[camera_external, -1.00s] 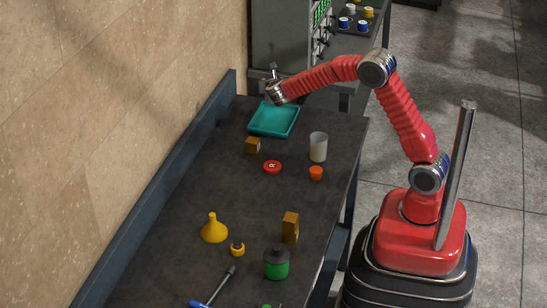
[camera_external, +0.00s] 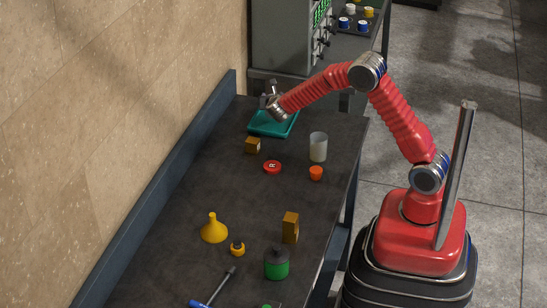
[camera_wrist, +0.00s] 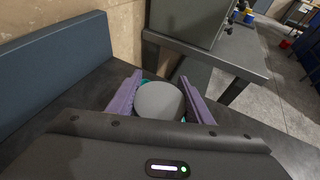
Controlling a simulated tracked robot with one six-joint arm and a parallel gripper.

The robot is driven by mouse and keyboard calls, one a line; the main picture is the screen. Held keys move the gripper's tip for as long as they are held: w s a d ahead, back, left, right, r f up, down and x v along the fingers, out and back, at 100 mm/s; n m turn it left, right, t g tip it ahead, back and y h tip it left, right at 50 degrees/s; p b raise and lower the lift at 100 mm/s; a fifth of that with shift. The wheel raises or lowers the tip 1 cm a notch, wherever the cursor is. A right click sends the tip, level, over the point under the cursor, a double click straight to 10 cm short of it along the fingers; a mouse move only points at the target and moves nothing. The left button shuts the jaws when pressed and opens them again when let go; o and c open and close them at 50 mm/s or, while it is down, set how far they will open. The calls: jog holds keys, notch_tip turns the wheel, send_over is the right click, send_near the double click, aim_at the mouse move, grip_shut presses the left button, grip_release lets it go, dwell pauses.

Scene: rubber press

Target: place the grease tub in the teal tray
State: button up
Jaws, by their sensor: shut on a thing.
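The teal tray (camera_external: 262,131) lies at the far end of the dark table in the external view, partly covered by my wrist. A sliver of teal also shows behind the held thing in the wrist view. My gripper (camera_wrist: 160,88) has its two purple fingers shut on a round, pale grey thing (camera_wrist: 160,102), taken to be the grease tub. My gripper is over the tray's far left part in the external view (camera_external: 268,93); the tub is hidden there. I cannot tell whether the tub touches the tray.
A brown block (camera_external: 252,146), red disc (camera_external: 272,167), white cup (camera_external: 318,147) and orange cup (camera_external: 316,173) stand nearer than the tray. A grey machine (camera_external: 280,35) stands beyond it. A blue-grey ledge (camera_external: 165,190) runs along the left edge.

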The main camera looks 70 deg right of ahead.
jog(key=shift+f, duration=1.55)
jog(key=o, duration=1.3)
jog(key=shift+f, duration=0.1)
jog(key=shift+s+a+r, duration=0.1)
jog(key=shift+a+r, duration=0.2)
jog(key=shift+a, duration=0.1)
jog(key=v, duration=1.1)
jog(key=shift+r, duration=0.1)
